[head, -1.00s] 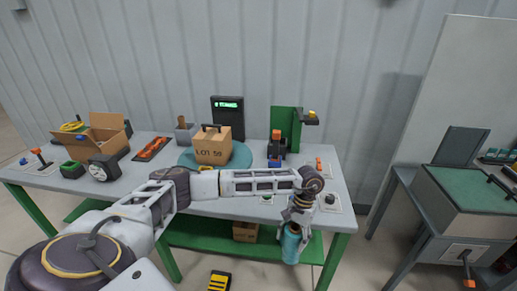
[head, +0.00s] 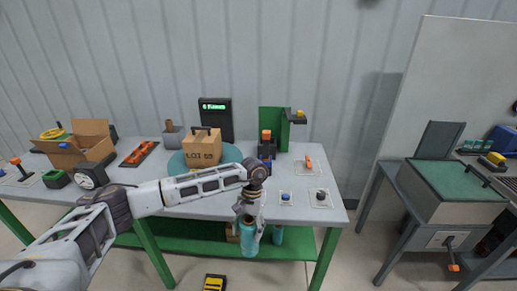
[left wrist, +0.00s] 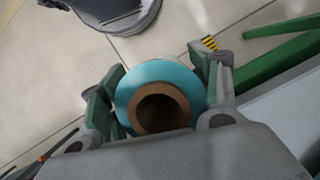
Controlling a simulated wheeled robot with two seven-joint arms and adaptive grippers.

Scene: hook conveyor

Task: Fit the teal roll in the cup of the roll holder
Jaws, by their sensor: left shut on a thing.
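My left gripper (head: 248,212) is shut on a teal roll (head: 249,238), which hangs roughly upright in front of the table's front edge. In the left wrist view, the teal roll (left wrist: 178,76) shows end-on with its brown hollow core, between the two green-padded fingers (left wrist: 160,95). I cannot tell surely which thing is the roll holder. A green upright panel (head: 271,122) with a dark bracket (head: 294,121) stands at the table's back right, well behind the gripper. No cup opening is clear. My right gripper is not in view.
A carton marked LOT (head: 202,150) sits on a round teal plate. A dark device with an orange top (head: 267,146) stands right of it. Small control plates (head: 319,199) lie at the front right. A bench (head: 457,193) stands right.

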